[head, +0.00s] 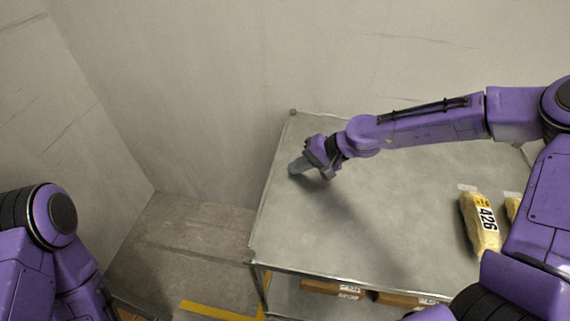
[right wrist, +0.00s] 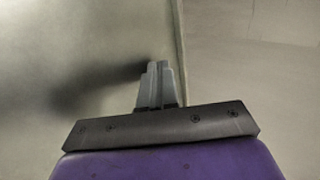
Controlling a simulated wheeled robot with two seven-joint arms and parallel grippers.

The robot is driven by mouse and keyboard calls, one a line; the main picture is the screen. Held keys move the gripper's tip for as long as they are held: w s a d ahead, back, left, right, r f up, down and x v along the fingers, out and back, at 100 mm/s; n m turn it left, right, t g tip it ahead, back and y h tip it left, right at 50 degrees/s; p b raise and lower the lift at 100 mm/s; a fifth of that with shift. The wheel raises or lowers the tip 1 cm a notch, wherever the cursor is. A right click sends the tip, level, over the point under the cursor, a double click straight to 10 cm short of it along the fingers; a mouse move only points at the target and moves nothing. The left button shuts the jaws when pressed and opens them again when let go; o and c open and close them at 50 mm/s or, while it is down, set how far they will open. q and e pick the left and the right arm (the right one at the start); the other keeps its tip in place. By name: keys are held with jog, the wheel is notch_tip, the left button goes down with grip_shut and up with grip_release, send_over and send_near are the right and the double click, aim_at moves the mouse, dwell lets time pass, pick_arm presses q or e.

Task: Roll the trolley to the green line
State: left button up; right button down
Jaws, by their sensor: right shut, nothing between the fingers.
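A grey metal-topped stand (head: 380,225) with corner posts and a lower shelf fills the right of the head view. I cannot tell whether it is the trolley. My right gripper (head: 297,167) is over the far left part of its top, close to the left edge, with its fingers shut and nothing between them. In the right wrist view the shut fingers (right wrist: 156,84) show against the grey top (right wrist: 60,45), near its edge. No green line is in view. My left gripper is out of view; only part of that arm shows at the left.
A yellow bag (head: 481,226) marked 426 lies on the top at right, with another yellow item partly hidden beside it. Brown boxes (head: 331,287) sit on the lower shelf. A yellow floor line (head: 215,311) runs at the bottom. Bare floor (head: 190,250) lies left, with walls behind.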

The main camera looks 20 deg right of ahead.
aim_at(274, 168)
jog(key=shift+w+a+r, duration=0.15)
jog(key=shift+w+a, duration=0.25)
jog(key=shift+a, duration=0.4)
jog(key=shift+w+a+r, duration=0.1)
jog(key=shift+w+a, duration=0.3)
jog(key=shift+a, duration=0.35)
